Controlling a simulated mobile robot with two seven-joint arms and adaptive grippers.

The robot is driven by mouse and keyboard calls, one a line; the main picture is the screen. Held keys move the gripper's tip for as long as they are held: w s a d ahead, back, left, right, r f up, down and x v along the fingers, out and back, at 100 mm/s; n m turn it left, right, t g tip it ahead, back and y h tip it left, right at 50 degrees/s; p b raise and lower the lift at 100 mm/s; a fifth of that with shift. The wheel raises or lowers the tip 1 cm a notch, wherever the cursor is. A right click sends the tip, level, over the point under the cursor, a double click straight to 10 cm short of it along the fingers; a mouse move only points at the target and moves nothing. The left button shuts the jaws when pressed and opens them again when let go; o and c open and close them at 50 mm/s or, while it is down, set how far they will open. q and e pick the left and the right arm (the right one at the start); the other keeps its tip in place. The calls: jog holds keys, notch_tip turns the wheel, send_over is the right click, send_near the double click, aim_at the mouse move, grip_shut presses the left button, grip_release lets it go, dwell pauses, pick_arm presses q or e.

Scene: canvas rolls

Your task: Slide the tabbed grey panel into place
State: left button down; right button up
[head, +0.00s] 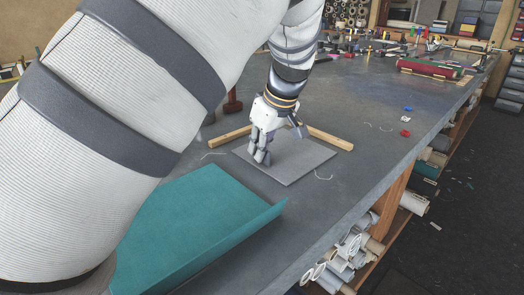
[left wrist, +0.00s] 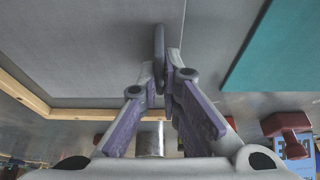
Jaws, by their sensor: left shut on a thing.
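The flat grey panel (head: 300,160) lies on the grey bench, in front of two wooden strips that meet in a corner. In the left wrist view, the panel (left wrist: 80,50) has its edges close to the wooden strips (left wrist: 21,92); a narrow gap seems to show, but contact is hard to judge. A small upright grey tab (left wrist: 159,42) stands near the panel's side edge. My left gripper (head: 262,160) reaches down over the panel; in the left wrist view its fingers (left wrist: 160,85) are shut on the tab. In the head view the gripper hides the tab. My right gripper is not in view.
A teal sheet (head: 190,215) with a raised edge lies nearby. A dark red object (head: 233,101) stands behind the strips. Small red (head: 405,133) and blue (head: 407,109) pieces lie to the right. Rolls fill the shelf under the bench. The bench's right-middle is mostly clear.

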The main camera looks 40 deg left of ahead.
pick_arm(q)
jog(key=shift+w+a+f+b, duration=0.15)
jog(key=shift+w+a+b, duration=0.45)
jog(key=shift+w+a, duration=1.1)
jog(key=shift+a, duration=0.3)
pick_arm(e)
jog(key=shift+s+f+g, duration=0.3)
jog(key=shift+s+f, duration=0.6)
pick_arm(q)
jog(key=c, duration=1.7)
grip_release()
jog(key=v, duration=1.2)
